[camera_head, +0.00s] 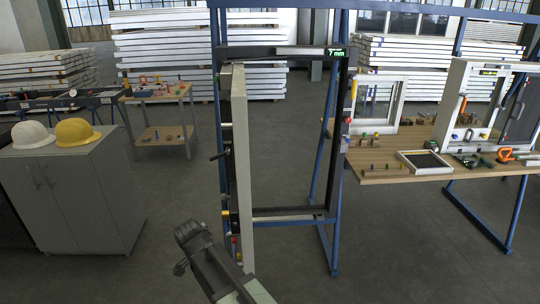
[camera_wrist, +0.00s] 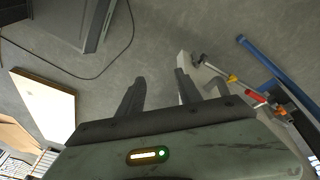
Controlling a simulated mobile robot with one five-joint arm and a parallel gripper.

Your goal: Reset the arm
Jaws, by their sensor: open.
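My gripper (camera_head: 190,236) is at the lower middle of the head view, in front of and left of the foot of the upright frame. In the wrist view its dark fingers (camera_wrist: 160,92) stand apart with bare floor between them, and it holds nothing. My arm runs from the gripper to the bottom edge of the head view. The black frame (camera_head: 290,211) is mounted on a blue stand (camera_head: 333,225). A pale grey leaf (camera_head: 241,160) stands swung out at its left side, with a dark handle (camera_head: 219,156). A small display on the top bar reads 7 mm.
A grey cabinet (camera_head: 75,195) with white and yellow helmets stands left. A small wooden table (camera_head: 160,94) is behind it. A workbench (camera_head: 400,172) with windows and tools stands right. Stacked white frames line the back. Open floor lies between cabinet and frame.

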